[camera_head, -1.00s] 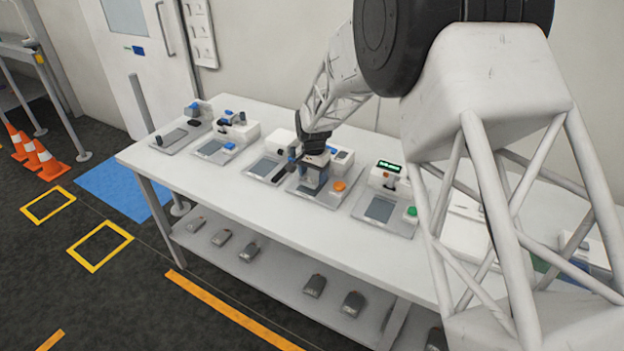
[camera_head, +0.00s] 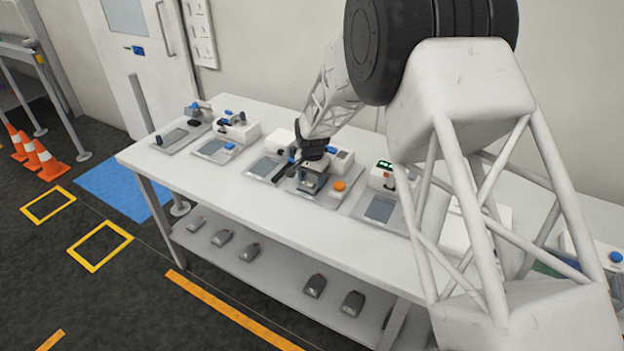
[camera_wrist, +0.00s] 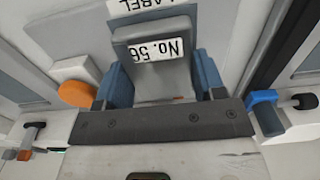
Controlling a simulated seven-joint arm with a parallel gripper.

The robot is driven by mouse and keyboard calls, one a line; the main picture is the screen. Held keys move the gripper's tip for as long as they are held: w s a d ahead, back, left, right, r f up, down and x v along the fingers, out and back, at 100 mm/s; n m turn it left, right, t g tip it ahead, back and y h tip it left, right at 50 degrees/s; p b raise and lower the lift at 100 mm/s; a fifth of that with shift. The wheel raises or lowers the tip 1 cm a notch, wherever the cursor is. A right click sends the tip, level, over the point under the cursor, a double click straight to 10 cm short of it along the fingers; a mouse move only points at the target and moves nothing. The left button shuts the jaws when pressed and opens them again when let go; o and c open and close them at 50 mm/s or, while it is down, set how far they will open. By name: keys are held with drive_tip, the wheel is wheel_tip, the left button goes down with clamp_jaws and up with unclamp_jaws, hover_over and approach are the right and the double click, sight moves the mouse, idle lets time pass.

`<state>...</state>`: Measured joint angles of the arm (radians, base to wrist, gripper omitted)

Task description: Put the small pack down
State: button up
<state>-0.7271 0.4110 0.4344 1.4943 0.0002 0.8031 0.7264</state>
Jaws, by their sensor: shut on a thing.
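The small pack (camera_wrist: 165,78) is a grey block with a white label reading "No. 56", upside down in the wrist view. My gripper (camera_wrist: 161,88) is shut on it, with a blue-grey finger on each side. In the head view my gripper (camera_head: 312,182) points down, low over the station with the orange button (camera_head: 339,186) on the white bench (camera_head: 215,195). The pack is mostly hidden by the gripper there. I cannot tell whether its underside touches the station.
Similar stations stand to both sides, one with a green display (camera_head: 385,165) on the right. A dark handle (camera_head: 281,172) sits close left of the gripper. Several grey packs lie on the lower shelf (camera_head: 280,268). The bench's front strip is clear.

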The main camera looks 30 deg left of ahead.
sight(312, 180)
drive_tip(key=shift+f, duration=0.25)
drive_tip(key=o, duration=1)
drive_tip(key=shift+r, duration=0.15)
wheel_tip(312, 180, up, 12)
idle(0.3)
idle(0.9)
